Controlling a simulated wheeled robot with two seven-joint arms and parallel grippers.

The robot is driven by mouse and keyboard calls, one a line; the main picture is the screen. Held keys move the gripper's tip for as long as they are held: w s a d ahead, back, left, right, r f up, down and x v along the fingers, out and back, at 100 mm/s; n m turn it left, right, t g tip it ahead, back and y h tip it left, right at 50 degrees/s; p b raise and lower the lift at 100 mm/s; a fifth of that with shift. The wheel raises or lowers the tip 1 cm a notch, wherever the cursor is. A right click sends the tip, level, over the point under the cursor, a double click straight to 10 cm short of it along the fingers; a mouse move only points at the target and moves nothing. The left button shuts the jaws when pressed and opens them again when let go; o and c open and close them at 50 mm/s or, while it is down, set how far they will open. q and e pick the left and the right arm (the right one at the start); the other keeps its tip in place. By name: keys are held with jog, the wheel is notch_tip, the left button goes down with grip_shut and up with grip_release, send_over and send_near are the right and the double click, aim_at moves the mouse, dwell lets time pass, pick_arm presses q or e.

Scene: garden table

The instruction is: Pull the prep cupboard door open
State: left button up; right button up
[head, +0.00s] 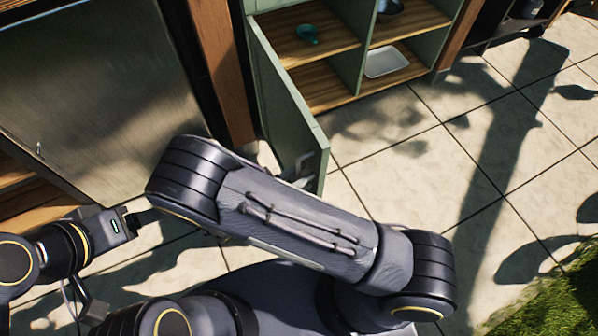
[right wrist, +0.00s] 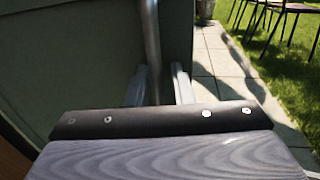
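The green prep cupboard door (head: 284,100) stands swung well out from the cupboard, its free edge toward me, and the shelves inside are exposed. Its metal handle (right wrist: 152,45) is a vertical bar near the free edge. My right gripper (right wrist: 158,85) has the bar between its two fingers. The bar is close to the left finger, with a gap to the right finger. In the head view my right gripper (head: 302,170) is at the door's free end, partly hidden by my arm. Parts of my left arm show at the lower left; its fingers are not clear.
Inside the cupboard are a teal item (head: 307,34), a white tray (head: 386,61) and a dark bowl (head: 389,8). A metal-fronted unit (head: 90,90) stands at left. Paved floor (head: 420,150) is open on the right, with grass (head: 560,300) beyond. Chairs (right wrist: 290,12) stand on the lawn.

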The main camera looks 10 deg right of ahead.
jog(key=shift+o, duration=0.2)
jog(key=p+v, duration=0.1)
jog(key=v, duration=0.6)
jog(key=shift+a, duration=0.4)
